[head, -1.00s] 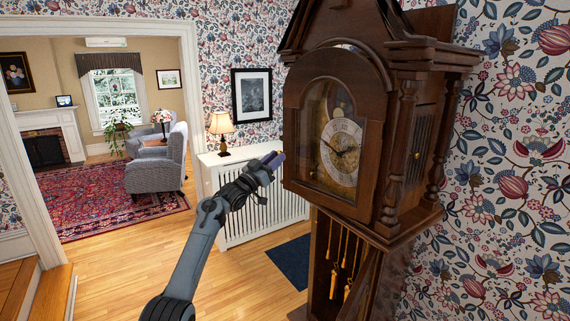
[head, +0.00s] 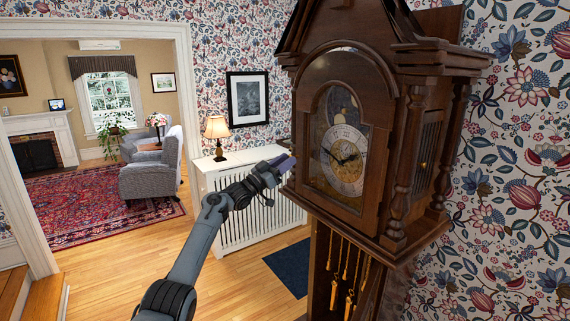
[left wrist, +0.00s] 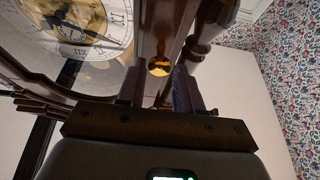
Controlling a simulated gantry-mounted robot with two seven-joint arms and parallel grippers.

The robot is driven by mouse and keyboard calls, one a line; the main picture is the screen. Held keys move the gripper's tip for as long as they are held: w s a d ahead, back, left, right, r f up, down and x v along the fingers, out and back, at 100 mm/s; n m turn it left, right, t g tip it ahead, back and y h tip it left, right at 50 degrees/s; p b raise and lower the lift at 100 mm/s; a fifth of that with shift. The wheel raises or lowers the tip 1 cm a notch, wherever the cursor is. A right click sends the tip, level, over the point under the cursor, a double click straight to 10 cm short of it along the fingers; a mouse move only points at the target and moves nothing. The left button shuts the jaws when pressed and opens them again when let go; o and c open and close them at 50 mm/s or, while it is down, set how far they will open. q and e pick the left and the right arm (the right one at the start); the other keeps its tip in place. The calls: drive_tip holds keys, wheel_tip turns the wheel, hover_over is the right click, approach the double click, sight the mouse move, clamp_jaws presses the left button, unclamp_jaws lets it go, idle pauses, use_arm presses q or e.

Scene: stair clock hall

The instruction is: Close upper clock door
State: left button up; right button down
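The wooden clock's upper door (head: 312,146) is an arched frame with glass over the dial (head: 345,160). A thin pale strip shows above its arch, so it looks slightly ajar; the exact gap is unclear. My left gripper (head: 283,165) is at the door's left edge. In the left wrist view, a round brass knob (left wrist: 159,67) lies between the two spread fingers of my left gripper (left wrist: 158,88), with space on both sides. The fingers look open; contact with the door cannot be told. The dial (left wrist: 85,25) shows at upper left there. My right gripper is not in view.
Below the door, the clock's lower case holds hanging weights (head: 349,300). A white radiator cover (head: 240,215) with a lamp (head: 217,132) stands behind my left arm. A blue mat (head: 290,266) lies on the open wood floor. Patterned wallpaper is at right.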

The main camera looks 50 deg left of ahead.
use_arm(q)
drive_tip(key=shift+o, duration=1.3)
drive_tip(key=shift+f, duration=0.15)
drive_tip(key=b+v, duration=0.3)
drive_tip(key=v, duration=0.7)
drive_tip(key=shift+s, duration=0.35)
drive_tip(key=shift+f, duration=0.1)
